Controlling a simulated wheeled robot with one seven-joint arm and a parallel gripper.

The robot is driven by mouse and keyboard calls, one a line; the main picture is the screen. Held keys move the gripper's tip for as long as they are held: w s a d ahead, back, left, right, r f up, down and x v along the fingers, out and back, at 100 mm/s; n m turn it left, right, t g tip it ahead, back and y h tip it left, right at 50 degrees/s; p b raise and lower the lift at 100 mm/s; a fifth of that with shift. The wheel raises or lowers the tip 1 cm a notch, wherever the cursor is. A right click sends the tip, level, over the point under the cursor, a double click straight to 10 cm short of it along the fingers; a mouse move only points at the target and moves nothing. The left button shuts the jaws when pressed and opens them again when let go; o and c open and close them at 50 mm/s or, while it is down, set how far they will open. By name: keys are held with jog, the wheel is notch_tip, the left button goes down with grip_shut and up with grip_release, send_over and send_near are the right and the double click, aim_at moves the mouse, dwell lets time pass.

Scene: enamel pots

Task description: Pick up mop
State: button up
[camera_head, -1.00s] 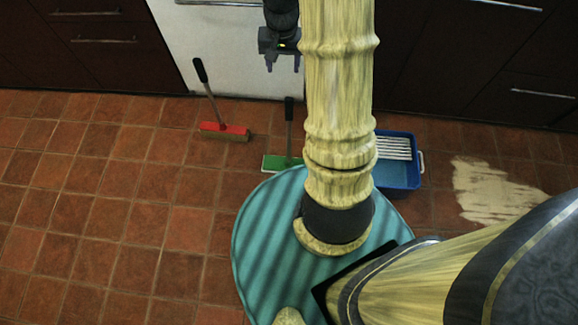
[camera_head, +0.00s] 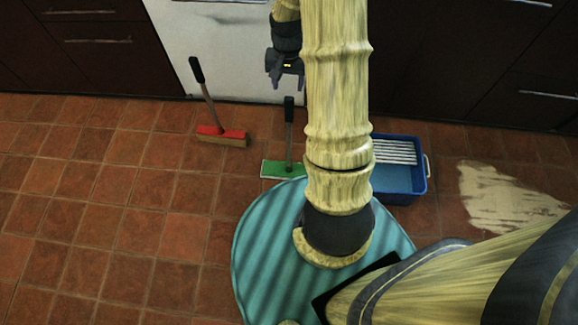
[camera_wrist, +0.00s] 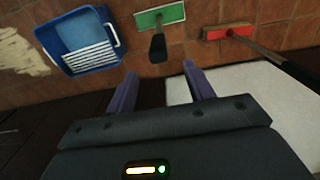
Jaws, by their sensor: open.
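The mop (camera_head: 284,169) has a flat green head on the floor and a short upright grey handle with a dark grip. It also shows in the wrist view (camera_wrist: 159,17), its dark grip end pointing toward me, lined up between my fingers but beyond their tips. My gripper (camera_head: 287,83) is open and empty, close to the top of the mop's handle in the head view. In the wrist view my two purple fingers (camera_wrist: 157,72) are spread apart with nothing between them. The mop's head is partly close against the teal round mat's edge.
A red-headed brush with a dark handle (camera_head: 222,136) stands left of the mop. A blue bucket with a white grate (camera_head: 399,194) stands at the right. A tan spill (camera_head: 505,198) lies farther right. Dark cabinets and a white panel (camera_head: 215,45) are behind. Floor at left is clear.

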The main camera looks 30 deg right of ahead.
aim_at(288, 98)
notch_tip(288, 98, down, 7)
jog(key=shift+r+b, duration=0.1)
jog(key=shift+b, duration=1)
notch_tip(288, 98, down, 5)
jog(key=b, duration=0.3)
jog(key=shift+s+d+f, duration=0.1)
jog(key=shift+d+f, duration=0.05)
jog(key=shift+f, duration=0.05)
jog(key=shift+r, duration=0.1)
grip_shut()
